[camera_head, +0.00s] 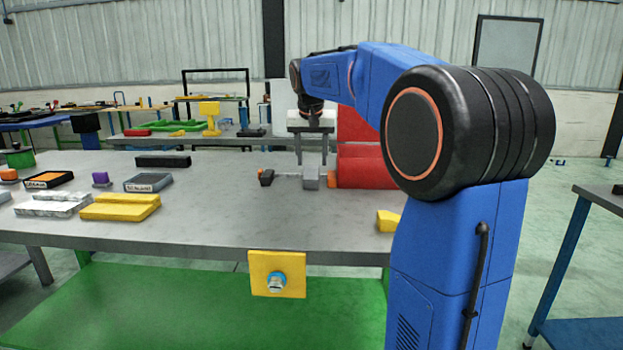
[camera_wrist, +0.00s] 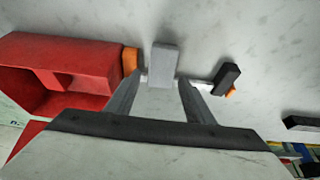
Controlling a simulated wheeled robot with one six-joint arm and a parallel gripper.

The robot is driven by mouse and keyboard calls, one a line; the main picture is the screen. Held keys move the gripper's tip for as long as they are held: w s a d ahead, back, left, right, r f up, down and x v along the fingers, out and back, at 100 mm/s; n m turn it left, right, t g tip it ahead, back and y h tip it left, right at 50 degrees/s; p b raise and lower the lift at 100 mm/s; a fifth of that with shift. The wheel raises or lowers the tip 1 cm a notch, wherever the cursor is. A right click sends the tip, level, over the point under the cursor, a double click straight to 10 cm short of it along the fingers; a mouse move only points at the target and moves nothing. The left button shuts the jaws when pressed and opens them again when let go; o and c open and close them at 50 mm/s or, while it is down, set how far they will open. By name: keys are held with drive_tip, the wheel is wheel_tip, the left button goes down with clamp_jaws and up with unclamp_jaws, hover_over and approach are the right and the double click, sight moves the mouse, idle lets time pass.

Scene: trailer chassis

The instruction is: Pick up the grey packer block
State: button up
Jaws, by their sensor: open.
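The grey packer block (camera_head: 311,177) stands on the grey workbench (camera_head: 230,215), left of a red box. It also shows in the wrist view (camera_wrist: 163,62), just beyond my fingertips. A pale bar (camera_head: 288,176) with a black end piece (camera_head: 266,177) and an orange part (camera_head: 331,178) lies in line with the block; I cannot tell whether they touch it. My gripper (camera_head: 312,161) points down above the block with its fingers apart. In the wrist view the fingers (camera_wrist: 163,82) are open with nothing held between them.
The red box (camera_head: 372,165) stands close on the right of the block, and shows at left in the wrist view (camera_wrist: 70,70). A black bar (camera_head: 163,161), yellow block (camera_head: 120,207) and several small items lie at the bench's left.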

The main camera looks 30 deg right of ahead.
sight(312, 171)
drive_tip(key=shift+x, duration=3.35)
drive_tip(key=shift+a+r, duration=0.1)
drive_tip(key=shift+a, duration=0.05)
clamp_jaws()
